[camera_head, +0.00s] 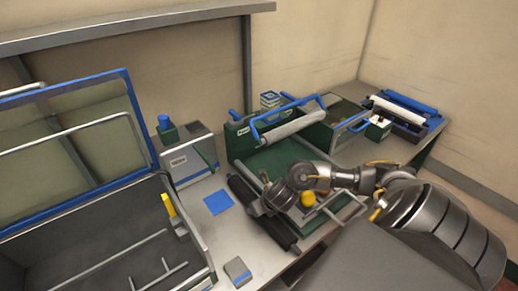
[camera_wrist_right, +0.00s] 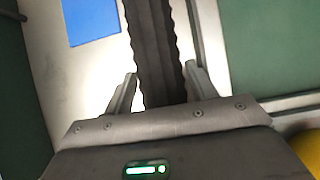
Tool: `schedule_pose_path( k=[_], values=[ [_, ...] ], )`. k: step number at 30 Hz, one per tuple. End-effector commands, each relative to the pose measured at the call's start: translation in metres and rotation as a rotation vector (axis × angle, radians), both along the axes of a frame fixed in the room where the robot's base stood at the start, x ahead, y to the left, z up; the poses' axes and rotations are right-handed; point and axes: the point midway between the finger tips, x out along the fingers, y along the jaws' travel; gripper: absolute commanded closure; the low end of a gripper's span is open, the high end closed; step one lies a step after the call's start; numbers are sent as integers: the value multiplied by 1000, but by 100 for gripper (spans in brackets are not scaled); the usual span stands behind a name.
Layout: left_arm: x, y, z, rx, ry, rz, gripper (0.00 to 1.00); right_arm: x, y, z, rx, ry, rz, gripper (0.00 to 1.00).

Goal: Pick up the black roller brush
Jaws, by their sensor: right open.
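The black roller brush (camera_head: 243,190) lies on the grey table, along the left side of the green tray machine. In the head view my right gripper (camera_head: 262,205) is over its middle and hides part of it. In the right wrist view the dark ridged brush (camera_wrist_right: 157,45) runs between the two fingers of my right gripper (camera_wrist_right: 162,85), with a gap on each side. The fingers are open. The brush's end under the gripper is hidden there. My left gripper is in neither view.
A blue square (camera_head: 218,202) lies left of the brush, and it shows in the wrist view (camera_wrist_right: 90,18). A yellow-orange ball (camera_head: 308,198) sits right of the gripper in the green machine (camera_head: 240,143). A small grey box (camera_head: 238,271) stands at the front. A large open bin (camera_head: 80,240) is left.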

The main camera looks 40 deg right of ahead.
Motion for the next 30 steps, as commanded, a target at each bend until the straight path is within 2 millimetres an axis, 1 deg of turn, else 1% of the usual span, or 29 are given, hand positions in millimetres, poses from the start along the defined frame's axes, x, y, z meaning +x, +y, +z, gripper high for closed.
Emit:
schedule_pose_path(
  k=[6, 14, 20, 23, 26, 30],
  values=[
    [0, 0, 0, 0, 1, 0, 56, 0, 0, 0, -1, 0, 1, 44],
    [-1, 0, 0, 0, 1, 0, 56, 1, 0, 1, 0, -2, 0, 78],
    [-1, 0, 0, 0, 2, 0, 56, 1, 0, 1, 0, -2, 0, 78],
    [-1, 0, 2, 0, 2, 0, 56, 1, 0, 5, 0, -2, 0, 78],
    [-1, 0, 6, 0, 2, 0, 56, 1, 0, 13, -1, -3, 1, 78],
    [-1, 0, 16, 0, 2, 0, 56, 2, -1, 34, -3, -6, 1, 78]
  ],
)
